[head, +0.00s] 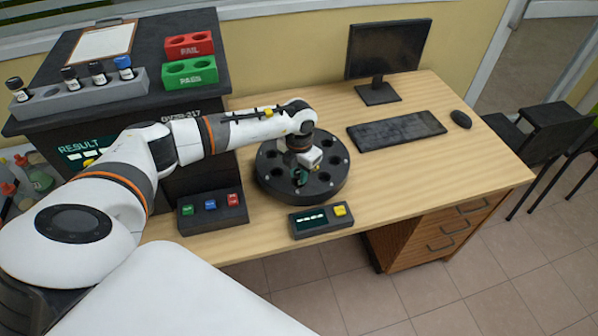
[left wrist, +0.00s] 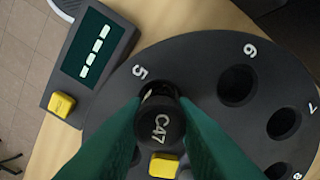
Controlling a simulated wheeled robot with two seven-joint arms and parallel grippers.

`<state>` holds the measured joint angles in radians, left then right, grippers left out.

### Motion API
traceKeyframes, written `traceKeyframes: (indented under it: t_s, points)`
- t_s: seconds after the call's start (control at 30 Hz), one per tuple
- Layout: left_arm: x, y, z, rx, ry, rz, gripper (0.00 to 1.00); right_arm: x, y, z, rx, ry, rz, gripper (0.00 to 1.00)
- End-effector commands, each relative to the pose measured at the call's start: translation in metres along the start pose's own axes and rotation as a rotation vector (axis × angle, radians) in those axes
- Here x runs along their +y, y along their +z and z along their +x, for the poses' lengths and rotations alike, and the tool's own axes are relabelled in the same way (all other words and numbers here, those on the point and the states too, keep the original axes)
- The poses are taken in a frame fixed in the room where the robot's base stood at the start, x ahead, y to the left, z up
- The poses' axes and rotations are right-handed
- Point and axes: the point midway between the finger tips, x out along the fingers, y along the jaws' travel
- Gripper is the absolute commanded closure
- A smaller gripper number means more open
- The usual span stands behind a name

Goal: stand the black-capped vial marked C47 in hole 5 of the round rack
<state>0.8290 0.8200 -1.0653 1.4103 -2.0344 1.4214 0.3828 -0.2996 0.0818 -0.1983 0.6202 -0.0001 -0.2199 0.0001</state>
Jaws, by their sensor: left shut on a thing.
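The black-capped vial marked C47 (left wrist: 160,122) is upright between the green fingers of my left gripper (left wrist: 158,108), which is shut on it. In the head view my left gripper (head: 298,180) is over the near part of the round black rack (head: 262,178). In the left wrist view the vial's cap lies just below the number 5 on the rack (left wrist: 195,65) and covers most of hole 5. I cannot tell how far the vial is down in the hole. Holes 6 (left wrist: 237,85) and 7 (left wrist: 283,123) look empty. My right gripper is not in view.
A small display box with a yellow button (head: 321,221) stands just in front of the rack. A button box (head: 212,210) is to its left. Several vials stand in a grey rack (head: 80,97) on the dark machine. Keyboard (head: 396,131) and monitor (head: 388,50) are right.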

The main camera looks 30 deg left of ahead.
Motion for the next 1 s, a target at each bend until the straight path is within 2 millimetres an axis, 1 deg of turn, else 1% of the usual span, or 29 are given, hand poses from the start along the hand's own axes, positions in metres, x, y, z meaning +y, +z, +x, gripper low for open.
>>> traceKeyframes:
  t_s: [0.03, 0.1, 0.27, 0.4, 0.43, 0.53, 0.83, 0.9, 0.97, 1.0]
  points:
    - [0.000, 0.000, 0.005, 0.000, 0.000, 0.000, 0.97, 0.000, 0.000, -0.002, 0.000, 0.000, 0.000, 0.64]
    - [0.000, 0.000, 0.008, 0.001, 0.000, 0.001, 0.97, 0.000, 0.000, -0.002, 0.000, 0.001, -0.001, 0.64]
    - [0.000, 0.000, 0.008, 0.002, 0.000, 0.002, 0.97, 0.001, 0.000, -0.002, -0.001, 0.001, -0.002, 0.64]
    - [0.000, 0.000, 0.012, 0.001, 0.000, 0.001, 0.97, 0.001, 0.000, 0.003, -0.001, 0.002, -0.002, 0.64]
    - [0.000, 0.000, 0.011, 0.002, 0.000, 0.001, 0.70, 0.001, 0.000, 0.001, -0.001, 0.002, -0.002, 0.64]
    - [0.000, 0.000, 0.010, 0.001, 0.000, 0.001, 0.54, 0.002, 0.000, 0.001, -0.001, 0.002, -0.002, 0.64]
    - [0.000, 0.000, 0.009, 0.001, 0.000, 0.001, 0.53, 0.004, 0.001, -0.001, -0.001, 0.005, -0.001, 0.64]
    - [0.000, 0.000, 0.005, 0.002, 0.000, 0.001, 0.53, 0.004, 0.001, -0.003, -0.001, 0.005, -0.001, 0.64]
    - [0.000, -0.001, 0.000, 0.005, 0.000, 0.002, 0.53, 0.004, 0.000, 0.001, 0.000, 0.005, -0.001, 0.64]
    - [-0.001, -0.001, -0.006, 0.005, -0.001, 0.001, 0.53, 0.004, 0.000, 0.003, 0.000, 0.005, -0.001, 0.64]
